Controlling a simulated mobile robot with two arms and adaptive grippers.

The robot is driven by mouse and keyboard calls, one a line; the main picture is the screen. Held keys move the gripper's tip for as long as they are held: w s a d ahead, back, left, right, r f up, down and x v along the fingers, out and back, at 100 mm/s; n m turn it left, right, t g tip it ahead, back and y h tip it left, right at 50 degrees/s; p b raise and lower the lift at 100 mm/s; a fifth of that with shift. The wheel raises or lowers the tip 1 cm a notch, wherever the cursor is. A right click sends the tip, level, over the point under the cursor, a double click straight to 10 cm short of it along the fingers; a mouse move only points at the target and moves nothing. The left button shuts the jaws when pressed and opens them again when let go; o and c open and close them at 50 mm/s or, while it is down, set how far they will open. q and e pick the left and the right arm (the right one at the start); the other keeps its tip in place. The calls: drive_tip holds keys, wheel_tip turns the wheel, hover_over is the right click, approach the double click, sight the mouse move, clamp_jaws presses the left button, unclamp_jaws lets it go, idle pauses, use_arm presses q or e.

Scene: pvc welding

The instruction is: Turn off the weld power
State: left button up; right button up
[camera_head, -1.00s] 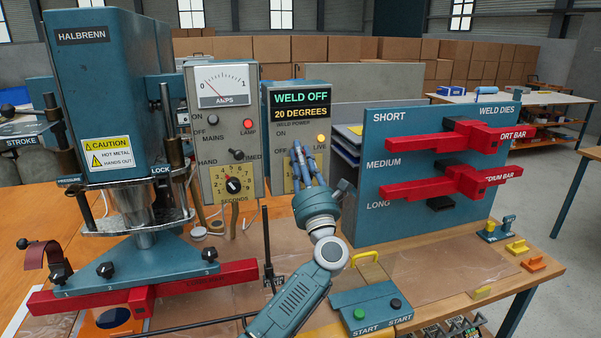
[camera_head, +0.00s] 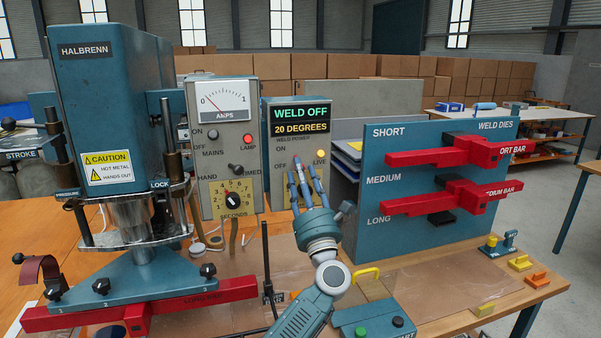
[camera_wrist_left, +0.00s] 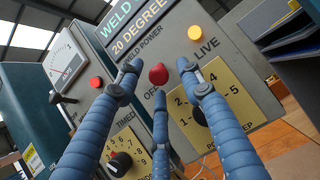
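The weld power box (camera_head: 296,116) stands at the middle of the bench, its display (camera_head: 300,113) reading WELD OFF and 20 DEGREES. Its LIVE lamp (camera_head: 320,154) glows yellow. In the left wrist view, a red-tipped switch (camera_wrist_left: 158,74) sits under the WELD POWER label, just above the OFF lettering. My left gripper (camera_head: 304,165) is in front of this panel. Its blue fingers are spread around the switch in the left wrist view (camera_wrist_left: 159,86), with gaps on both sides. I cannot tell whether any finger touches it. My right gripper is not in view.
The mains box (camera_head: 222,150) with its amp meter stands directly left. The teal welding press (camera_head: 110,110) is farther left. A teal rack (camera_head: 400,205) with red weld bars stands to the right. A start-button box (camera_head: 375,325) is at the front edge.

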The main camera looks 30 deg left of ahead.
use_arm(q)
drive_tip(key=v, duration=1)
drive_tip(key=shift+s+d+f, duration=0.2)
drive_tip(key=shift+d, duration=0.05)
